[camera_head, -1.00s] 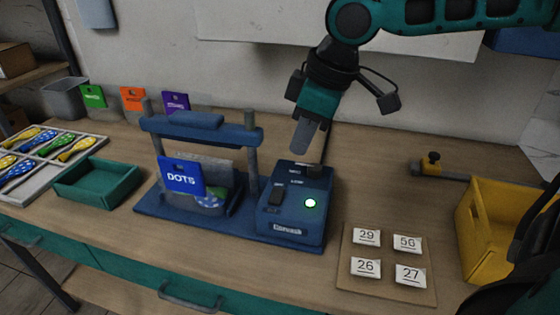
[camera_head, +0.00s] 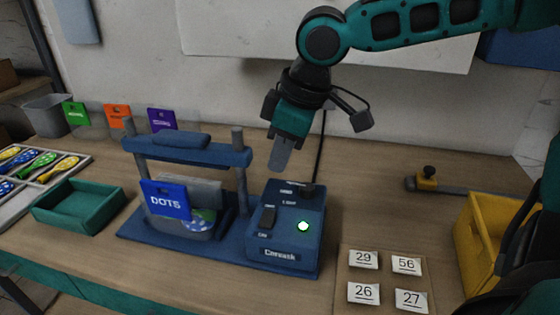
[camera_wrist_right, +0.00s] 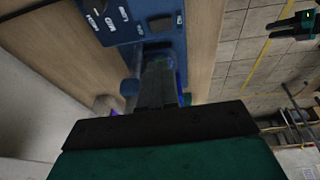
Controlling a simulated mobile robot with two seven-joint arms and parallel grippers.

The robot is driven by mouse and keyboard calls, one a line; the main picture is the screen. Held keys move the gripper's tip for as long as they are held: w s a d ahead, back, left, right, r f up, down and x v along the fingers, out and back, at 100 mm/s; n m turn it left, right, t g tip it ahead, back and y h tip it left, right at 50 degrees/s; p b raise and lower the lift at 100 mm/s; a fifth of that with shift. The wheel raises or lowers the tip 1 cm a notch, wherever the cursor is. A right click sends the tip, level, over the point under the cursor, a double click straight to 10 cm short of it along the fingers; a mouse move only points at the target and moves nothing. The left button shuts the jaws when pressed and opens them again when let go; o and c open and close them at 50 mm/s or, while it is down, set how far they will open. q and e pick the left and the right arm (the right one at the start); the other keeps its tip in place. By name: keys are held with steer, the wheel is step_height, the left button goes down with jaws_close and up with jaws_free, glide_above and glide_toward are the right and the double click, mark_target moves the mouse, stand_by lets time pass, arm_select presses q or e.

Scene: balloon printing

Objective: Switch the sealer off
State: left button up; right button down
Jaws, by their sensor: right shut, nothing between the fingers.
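The blue sealer (camera_head: 287,243) stands on the wooden bench, with a control box at its right end. On the box's top are a dark rocker switch (camera_head: 268,218), a dark knob (camera_head: 305,190) and a lit green lamp (camera_head: 303,226). In the right wrist view, the shut fingers (camera_wrist_right: 158,85) hide part of the sealer (camera_wrist_right: 170,40).
A green tray (camera_head: 80,207) and a tray of balloons (camera_head: 40,172) lie to the left. A board with number cards (camera_head: 385,280) lies right of the sealer. A yellow bin (camera_head: 485,240) stands at the far right.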

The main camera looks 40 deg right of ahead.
steer(key=b, duration=0.2)
glide_toward(266, 213)
steer(key=x, duration=0.5)
steer(key=shift+a, duration=0.25)
steer(key=shift+w+f, duration=0.1)
steer(key=shift+f, duration=0.45)
steer(key=shift+d, duration=0.1)
